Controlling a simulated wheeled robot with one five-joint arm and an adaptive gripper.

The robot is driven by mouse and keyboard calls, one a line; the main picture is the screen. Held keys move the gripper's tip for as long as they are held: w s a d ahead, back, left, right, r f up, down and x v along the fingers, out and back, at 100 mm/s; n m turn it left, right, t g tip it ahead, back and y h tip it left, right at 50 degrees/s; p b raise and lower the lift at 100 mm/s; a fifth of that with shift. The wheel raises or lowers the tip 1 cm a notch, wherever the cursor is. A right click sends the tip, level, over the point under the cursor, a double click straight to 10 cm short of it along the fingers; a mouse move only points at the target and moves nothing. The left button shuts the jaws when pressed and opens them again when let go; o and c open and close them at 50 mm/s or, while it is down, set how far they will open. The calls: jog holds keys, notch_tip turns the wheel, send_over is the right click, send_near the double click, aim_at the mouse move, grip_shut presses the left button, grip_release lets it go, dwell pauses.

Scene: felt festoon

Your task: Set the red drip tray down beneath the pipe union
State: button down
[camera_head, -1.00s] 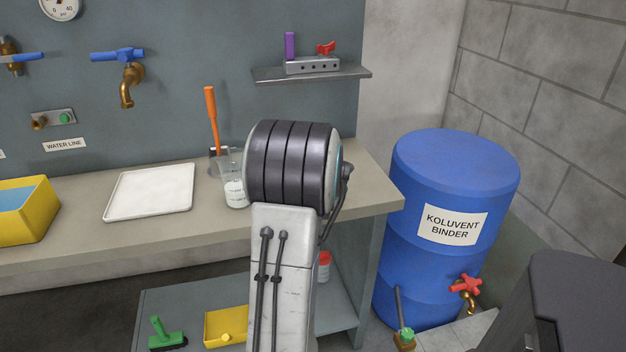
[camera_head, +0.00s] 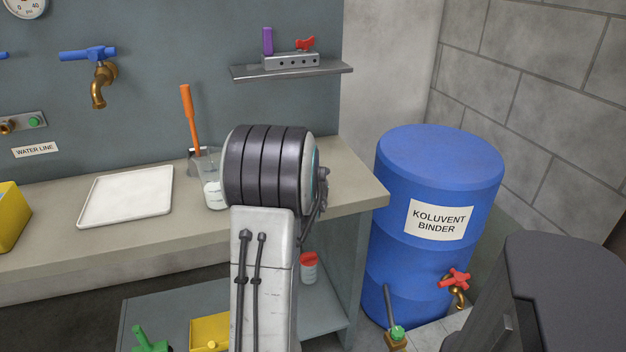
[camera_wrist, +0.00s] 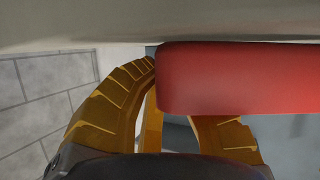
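In the wrist view, my gripper (camera_wrist: 180,95) has yellow-orange ribbed fingers. A plain red body, which I take as the red drip tray (camera_wrist: 240,80), lies between them. The left finger bends in to its left end, and the right finger passes behind it, its tip hidden. The gripper looks shut on the tray. In the head view my arm hides gripper and tray. I cannot tell for certain which fitting is the pipe union; a brass fitting with a green top (camera_head: 397,334) is at the foot of the blue drum.
A workbench (camera_head: 55,250) holds a white tray (camera_head: 125,196) and a beaker (camera_head: 212,185). The blue drum (camera_head: 430,165) with a red-handled tap (camera_head: 455,280) stands right of it. A red-lidded jar (camera_head: 309,267) and yellow dustpan (camera_head: 208,333) are on the lower shelf (camera_head: 325,310).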

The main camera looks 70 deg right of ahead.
jog(key=shift+f, duration=0.15)
jog(key=c, duration=1.4)
grip_release()
jog(key=shift+r, duration=0.25)
jog(key=v, duration=1.2)
